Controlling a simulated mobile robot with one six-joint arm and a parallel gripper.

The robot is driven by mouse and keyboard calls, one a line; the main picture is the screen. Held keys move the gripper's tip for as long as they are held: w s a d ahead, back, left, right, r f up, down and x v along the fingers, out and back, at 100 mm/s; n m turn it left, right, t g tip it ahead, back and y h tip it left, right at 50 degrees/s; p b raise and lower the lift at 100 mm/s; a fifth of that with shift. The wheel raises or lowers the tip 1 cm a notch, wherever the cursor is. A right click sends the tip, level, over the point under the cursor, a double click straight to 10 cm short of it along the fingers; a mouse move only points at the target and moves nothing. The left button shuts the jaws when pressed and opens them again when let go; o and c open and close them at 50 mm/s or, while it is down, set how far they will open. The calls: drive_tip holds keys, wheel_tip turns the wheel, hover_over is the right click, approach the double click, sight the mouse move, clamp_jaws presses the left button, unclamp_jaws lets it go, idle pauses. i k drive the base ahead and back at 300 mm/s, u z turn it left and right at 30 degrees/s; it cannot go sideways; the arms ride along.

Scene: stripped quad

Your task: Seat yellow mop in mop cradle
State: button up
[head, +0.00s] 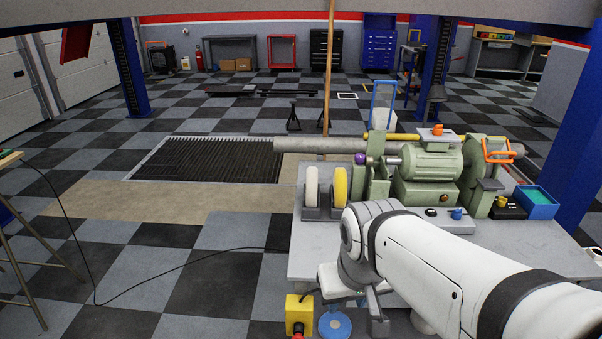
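A yellow mop (341,185), a thick upright disc, stands on the left part of the grey bench in the head view. A similar white mop (312,184) stands just left of it. Dark grey holders (322,213) at their feet look like the mop cradle. The yellow mop's lower edge seems to be at the right-hand holder, but I cannot tell whether it is fully seated. My arm reaches in from the lower right, in front of the bench. My gripper (376,312) is at the bottom, below and apart from the mops; its fingers are not clear.
A green machine (430,174) with a long grey bar fills the bench's back. A blue bin (537,203) sits at the right. A yellow box with a red button (299,315) is at the front edge. A black cable crosses the floor at left.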

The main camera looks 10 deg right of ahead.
sight(424, 171)
drive_tip(key=z, duration=0.15)
drive_tip(key=i, duration=0.9)
drive_tip(key=u, duration=0.1)
